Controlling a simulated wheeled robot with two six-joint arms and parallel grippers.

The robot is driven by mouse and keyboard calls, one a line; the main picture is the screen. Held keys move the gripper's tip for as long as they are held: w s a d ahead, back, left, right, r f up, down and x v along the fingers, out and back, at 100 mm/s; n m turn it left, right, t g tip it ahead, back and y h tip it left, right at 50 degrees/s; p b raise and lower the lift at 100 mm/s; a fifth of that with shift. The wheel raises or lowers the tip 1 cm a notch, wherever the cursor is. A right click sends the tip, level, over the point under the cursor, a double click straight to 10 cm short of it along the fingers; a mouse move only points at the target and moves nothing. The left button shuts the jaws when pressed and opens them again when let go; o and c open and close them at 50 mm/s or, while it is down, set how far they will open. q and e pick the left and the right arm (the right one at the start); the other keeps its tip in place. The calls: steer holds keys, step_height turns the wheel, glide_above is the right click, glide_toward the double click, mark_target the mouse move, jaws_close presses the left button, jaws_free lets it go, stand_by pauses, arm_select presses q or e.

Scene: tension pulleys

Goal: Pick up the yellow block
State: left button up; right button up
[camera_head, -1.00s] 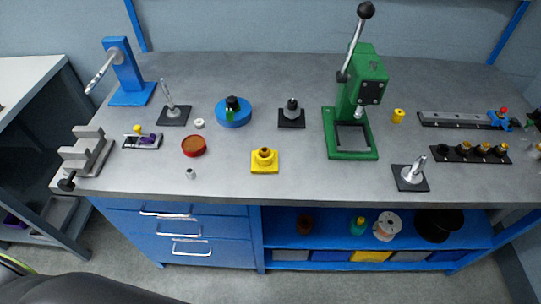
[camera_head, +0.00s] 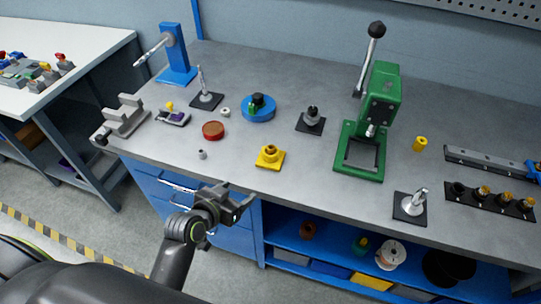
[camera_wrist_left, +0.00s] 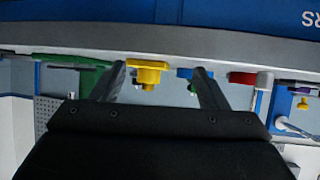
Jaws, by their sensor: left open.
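The yellow block (camera_head: 269,157) sits near the front edge of the grey workbench in the head view, a square yellow base with a round boss and a brownish top. It also shows in the left wrist view (camera_wrist_left: 148,67), between the two fingers and beyond their tips. My left gripper (camera_head: 243,202) is open and empty, in front of the bench edge and apart from the block. Its fingers also show in the left wrist view (camera_wrist_left: 160,72). My right gripper is not in view.
A green press (camera_head: 370,120) stands right of the block. A red round part (camera_head: 213,130), a blue round part (camera_head: 258,108) and a small grey cylinder (camera_head: 203,154) lie left of it. A black-based post (camera_head: 311,120) is behind. Bench space around the block is clear.

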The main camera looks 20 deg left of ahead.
arm_select(q)
step_height(320, 180, up, 7)
steer(key=d+t, duration=0.1)
steer(key=h+p, duration=0.1)
steer(key=p, duration=0.2)
glide_toward(268, 154)
steer(key=shift+m, duration=0.4)
steer(key=x, duration=0.5)
steer(key=shift+d+f, duration=0.15)
steer(key=shift+d, duration=0.2)
steer(key=shift+w+d+f, duration=0.1)
steer(key=shift+w+f, duration=0.1)
steer(key=shift+w, duration=0.45)
steer(key=p+x, duration=0.1)
steer(key=x, duration=0.2)
steer(key=shift+w+p, duration=0.3)
steer(key=shift+w, duration=0.1)
steer(key=shift+w+f, duration=0.25)
steer(key=shift+w, duration=0.1)
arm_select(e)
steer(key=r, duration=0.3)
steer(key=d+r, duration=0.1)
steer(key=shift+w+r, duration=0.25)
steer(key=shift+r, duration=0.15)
